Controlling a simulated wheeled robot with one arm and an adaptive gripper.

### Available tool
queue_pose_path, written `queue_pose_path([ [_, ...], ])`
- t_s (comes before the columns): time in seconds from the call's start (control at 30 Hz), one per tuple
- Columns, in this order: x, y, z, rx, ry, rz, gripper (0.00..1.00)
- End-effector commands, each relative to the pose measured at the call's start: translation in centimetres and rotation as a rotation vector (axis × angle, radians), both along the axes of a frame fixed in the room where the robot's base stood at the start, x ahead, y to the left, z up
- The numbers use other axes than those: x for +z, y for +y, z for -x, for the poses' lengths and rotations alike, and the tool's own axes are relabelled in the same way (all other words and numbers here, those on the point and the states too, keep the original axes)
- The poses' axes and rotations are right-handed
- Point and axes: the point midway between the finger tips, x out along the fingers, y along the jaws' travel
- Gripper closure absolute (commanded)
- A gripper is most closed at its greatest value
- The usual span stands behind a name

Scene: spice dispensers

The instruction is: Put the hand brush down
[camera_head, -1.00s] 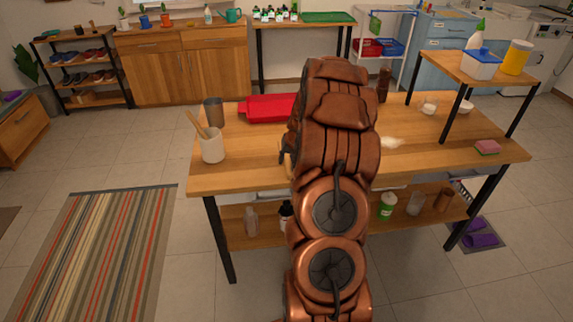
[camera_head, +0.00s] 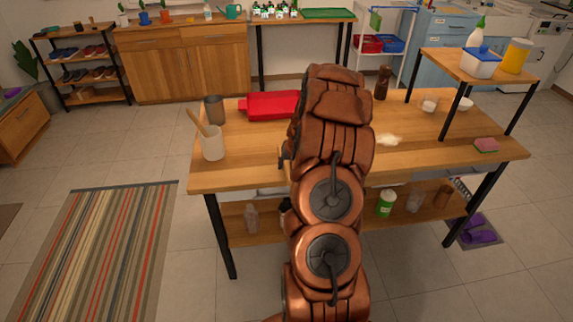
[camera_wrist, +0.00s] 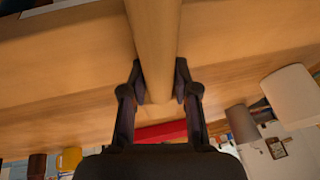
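The hand brush shows in the wrist view as a rounded wooden handle (camera_wrist: 155,45), running from the top edge down between my fingers. Its bristles are out of view. My gripper (camera_wrist: 158,85) has a dark finger on each side of the handle and is shut on it. The wooden table top (camera_wrist: 60,60) fills the view behind the handle; whether the brush touches it I cannot tell. In the head view, my own arm hides my gripper and the brush over the middle of the table (camera_head: 245,172).
A red tray (camera_head: 268,105), a white holder with wooden utensils (camera_head: 212,145) and a dark cup (camera_head: 214,110) stand on the left. A pale patch (camera_head: 389,140) lies right of my arm. A pink sponge (camera_head: 486,145) and a raised shelf (camera_head: 445,62) are farther right. The table's front left is clear.

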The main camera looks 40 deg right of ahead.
Motion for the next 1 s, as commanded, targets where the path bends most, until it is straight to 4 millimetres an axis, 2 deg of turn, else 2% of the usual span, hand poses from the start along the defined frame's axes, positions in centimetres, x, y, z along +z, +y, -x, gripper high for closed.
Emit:
queue_pose_path([
  [0.03, 0.0, 0.0, 0.0, 0.0, 0.001, -0.001, 0.61],
  [0.13, 0.0, 0.0, 0.0, 0.0, 0.001, -0.001, 0.51],
  [0.6, 0.6, 0.0, 0.2, 0.0, 0.001, -0.001, 0.51],
  [1.0, 4.8, 0.4, 2.1, 0.0, -0.001, 0.001, 0.51],
])
